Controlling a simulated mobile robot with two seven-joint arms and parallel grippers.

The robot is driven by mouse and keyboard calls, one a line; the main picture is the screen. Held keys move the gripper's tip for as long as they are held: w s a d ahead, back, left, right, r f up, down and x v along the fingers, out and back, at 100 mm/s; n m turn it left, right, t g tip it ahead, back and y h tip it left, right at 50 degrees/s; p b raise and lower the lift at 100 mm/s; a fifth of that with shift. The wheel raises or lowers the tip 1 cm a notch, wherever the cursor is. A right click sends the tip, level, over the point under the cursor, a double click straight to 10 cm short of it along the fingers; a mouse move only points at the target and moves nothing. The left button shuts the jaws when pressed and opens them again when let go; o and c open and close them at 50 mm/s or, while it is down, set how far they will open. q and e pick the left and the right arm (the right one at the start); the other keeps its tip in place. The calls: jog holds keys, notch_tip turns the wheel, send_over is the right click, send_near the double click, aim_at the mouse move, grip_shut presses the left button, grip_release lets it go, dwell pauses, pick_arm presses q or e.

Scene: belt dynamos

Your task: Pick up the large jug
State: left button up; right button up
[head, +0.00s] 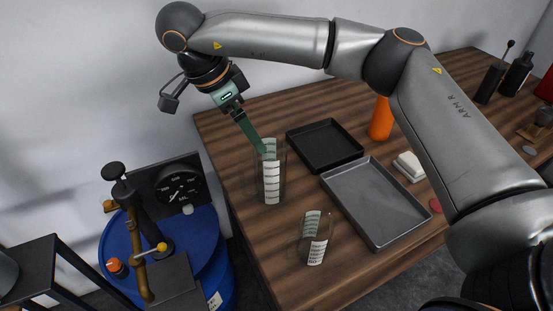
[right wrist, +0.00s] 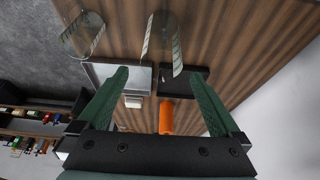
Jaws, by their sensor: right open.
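The large jug (head: 271,182) is a tall clear vessel with a white measuring scale, upright near the left edge of the wooden table. A smaller clear jug (head: 315,240) stands nearer the front edge. My right gripper (head: 262,148) reaches down from the upper left, its green fingers overlapping the large jug's top in the head view. In the right wrist view the fingers (right wrist: 160,74) are spread with nothing held. There the large jug (right wrist: 162,38) shows ahead of the gap and the small jug (right wrist: 84,35) to the left. Contact with the rim cannot be told. My left gripper is not in view.
A black tray (head: 318,162) and a grey tray (head: 372,205) lie right of the jugs. An orange bottle (head: 381,119) and a white block (head: 409,166) are beyond. A blue drum (head: 207,243) with a pump and gauge stands left of the table. Dark bottles are at far right.

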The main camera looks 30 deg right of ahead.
jog(key=shift+w+d, duration=0.15)
jog(key=shift+d, duration=0.1)
jog(key=shift+d+f, duration=0.15)
jog(key=shift+f, duration=0.1)
send_over(263, 176)
jog(key=w+d, duration=0.1)
jog(key=w, duration=0.1)
jog(key=f, duration=0.5)
jog(key=shift+d+f+b, duration=0.2)
jog(key=shift+f+b, duration=0.15)
jog(key=shift+d+p+x, duration=0.15)
jog(key=shift+p+x, duration=0.2)
jog(key=shift+x, duration=1)
jog(key=shift+d+p+x, duration=0.15)
jog(key=shift+p+x, duration=0.15)
jog(key=shift+x, duration=1.05)
jog(key=shift+w+r, duration=0.1)
jog(key=shift+w, duration=0.05)
jog(key=c, duration=1.4)
